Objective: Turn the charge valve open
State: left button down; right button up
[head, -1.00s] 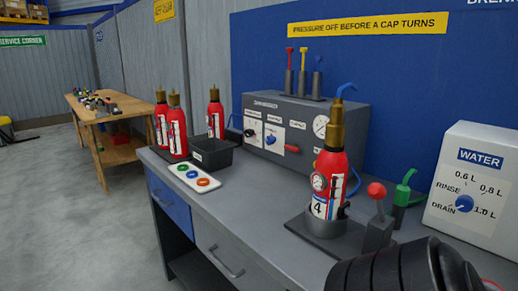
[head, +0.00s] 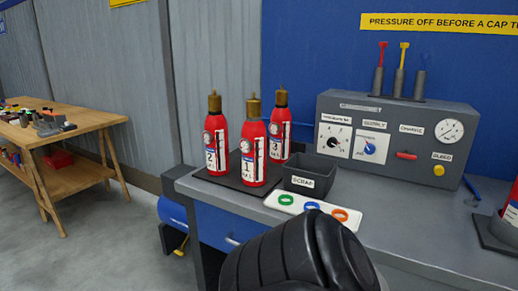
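The charge valve is the red handle (head: 406,155) under the CHARGE label on the grey control panel (head: 340,103), in the right half of the head view. The handle lies roughly level. On the same panel are the round gauge (head: 450,131), a blue SUPPLY knob (head: 369,148), another dial (head: 332,142) at the left and a yellow BLEED button (head: 439,170). A black ribbed part of my arm (head: 300,255) fills the bottom middle. Neither gripper shows.
Three red extinguishers (head: 252,150) stand on a dark mat at the bench's left end. Beside them are a SCRAP bin (head: 309,176) and a white tray (head: 313,205) of coloured rings. Another extinguisher is cut off at right. Bare bench top lies before the panel.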

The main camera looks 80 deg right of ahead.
aim_at(406, 154)
jog(key=i, duration=0.65)
jog(key=z, duration=3.15)
